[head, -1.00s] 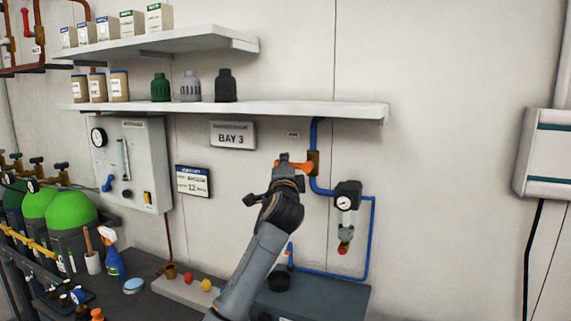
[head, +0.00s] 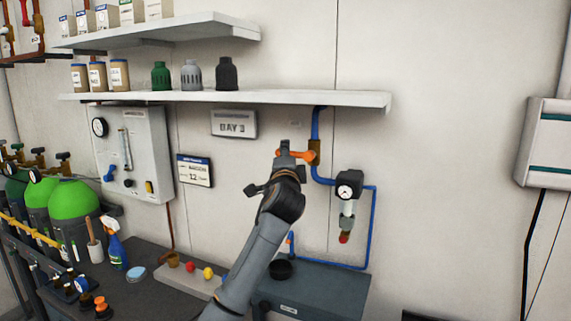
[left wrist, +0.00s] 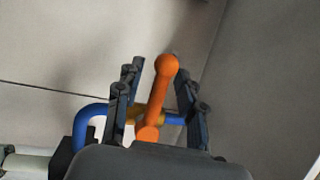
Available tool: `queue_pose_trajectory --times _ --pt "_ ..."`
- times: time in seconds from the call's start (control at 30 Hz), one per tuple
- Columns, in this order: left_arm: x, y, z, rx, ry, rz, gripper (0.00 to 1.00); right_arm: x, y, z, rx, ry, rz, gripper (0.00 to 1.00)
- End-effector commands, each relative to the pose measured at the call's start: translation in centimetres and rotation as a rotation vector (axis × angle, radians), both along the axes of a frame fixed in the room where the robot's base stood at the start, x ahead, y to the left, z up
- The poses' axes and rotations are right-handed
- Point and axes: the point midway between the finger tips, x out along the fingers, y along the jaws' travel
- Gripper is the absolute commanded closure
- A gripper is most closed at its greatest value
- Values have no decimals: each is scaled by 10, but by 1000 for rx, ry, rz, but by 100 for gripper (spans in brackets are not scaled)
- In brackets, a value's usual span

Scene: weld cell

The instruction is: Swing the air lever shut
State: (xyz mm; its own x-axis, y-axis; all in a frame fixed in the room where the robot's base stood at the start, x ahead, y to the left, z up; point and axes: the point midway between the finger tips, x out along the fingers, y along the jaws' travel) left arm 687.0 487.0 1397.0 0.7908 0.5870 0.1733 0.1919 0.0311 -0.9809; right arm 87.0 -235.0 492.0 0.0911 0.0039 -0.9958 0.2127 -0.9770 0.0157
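The air lever (head: 297,155) is an orange bar with a rounded end. It sticks out to the left from a brass valve (head: 314,152) on the blue air pipe (head: 316,122), across the pipe's vertical run. My left gripper (head: 284,151) is at the lever. In the left wrist view the lever (left wrist: 158,95) stands between the two dark fingers of the gripper (left wrist: 159,66), with a visible gap on each side. The fingers are open. The brass valve is partly hidden behind the lever there. My right gripper is not in view.
A shelf (head: 300,97) runs above the valve. A regulator with a gauge (head: 348,188) hangs to the right on the blue pipe. Below are a grey box (head: 330,290) and a dark bench (head: 150,300).

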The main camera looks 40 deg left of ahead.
Motion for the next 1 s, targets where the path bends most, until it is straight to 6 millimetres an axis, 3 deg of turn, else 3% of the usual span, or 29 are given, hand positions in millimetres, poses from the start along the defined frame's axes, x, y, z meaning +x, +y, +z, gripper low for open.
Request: queue_pose_trajectory --times 0.53,0.7,1.0 --pt "-78 -57 -19 -2 1 0 62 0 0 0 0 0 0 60" --pt "-90 -64 -21 -3 2 2 62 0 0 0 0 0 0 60" --pt "-91 -66 -21 -3 2 2 62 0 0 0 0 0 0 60"
